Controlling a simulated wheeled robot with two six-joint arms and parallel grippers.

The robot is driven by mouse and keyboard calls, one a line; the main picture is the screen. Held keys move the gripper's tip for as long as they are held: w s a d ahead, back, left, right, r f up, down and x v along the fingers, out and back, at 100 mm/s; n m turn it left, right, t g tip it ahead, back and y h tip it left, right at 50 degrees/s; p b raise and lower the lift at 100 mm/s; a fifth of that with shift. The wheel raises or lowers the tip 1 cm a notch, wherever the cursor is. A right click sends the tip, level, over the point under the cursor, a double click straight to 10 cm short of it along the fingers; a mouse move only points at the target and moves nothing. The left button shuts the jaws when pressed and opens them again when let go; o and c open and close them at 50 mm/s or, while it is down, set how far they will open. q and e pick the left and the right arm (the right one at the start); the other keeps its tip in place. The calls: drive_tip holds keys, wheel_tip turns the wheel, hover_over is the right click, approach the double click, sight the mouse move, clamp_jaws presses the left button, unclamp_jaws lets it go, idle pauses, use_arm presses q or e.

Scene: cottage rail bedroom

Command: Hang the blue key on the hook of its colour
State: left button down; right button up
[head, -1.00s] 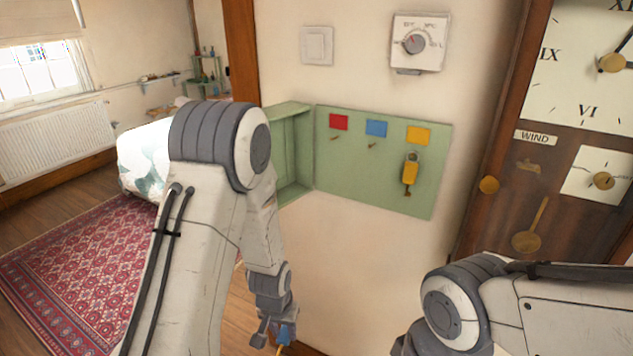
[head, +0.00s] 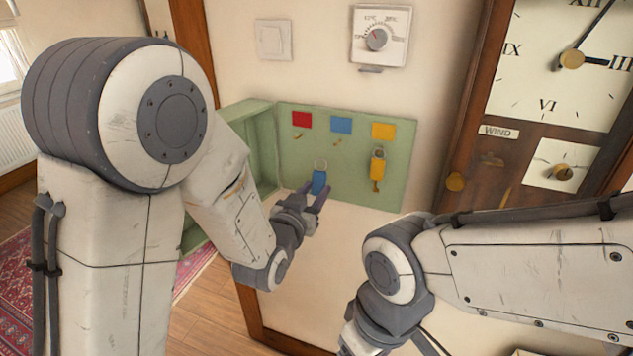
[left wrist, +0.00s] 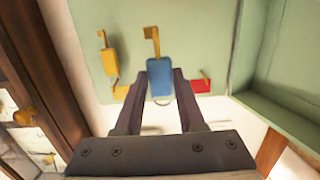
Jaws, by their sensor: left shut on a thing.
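The blue key (head: 319,181) has a blue tag with a metal ring at its top. My left gripper (head: 317,192) is shut on its tag, in front of the lower part of the green key board (head: 353,180). The blue patch (head: 341,125) has a small hook (head: 337,143) below it, bare, up and to the right of the key. In the left wrist view, the picture is upside down; the blue key (left wrist: 160,78) sits between the fingertips, ring downward, shaft upward, and hides the blue patch. My right gripper is outside the view.
A yellow key (head: 377,166) hangs under the yellow patch (head: 382,131). The red patch (head: 301,121) has an empty hook (head: 298,135). The box's open door (head: 250,150) stands at left. A thermostat (head: 379,37), a light switch (head: 273,40) and a clock (head: 560,70) surround it.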

use_arm(q)
drive_tip(key=shift+s+d+r+t, duration=0.1)
drive_tip(key=shift+d+r+t, duration=0.05)
drive_tip(key=shift+r, duration=0.3)
drive_tip(key=shift+s+d+r+t, duration=0.1)
drive_tip(key=shift+d+r+t, duration=0.05)
drive_tip(key=shift+r, duration=0.25)
drive_tip(key=shift+f+p+x, duration=0.1)
drive_tip(key=shift+f+x, duration=0.1)
drive_tip(key=shift+x, duration=1.45)
drive_tip(key=shift+f+p+x, duration=0.1)
drive_tip(key=shift+f+x, duration=0.1)
drive_tip(key=shift+x, duration=1.5)
drive_tip(key=shift+f+p+x, duration=0.1)
drive_tip(key=shift+f+x, duration=0.1)
drive_tip(key=shift+x, duration=1.45)
drive_tip(key=shift+c, duration=2.1)
unclamp_jaws()
drive_tip(key=shift+s, duration=0.1)
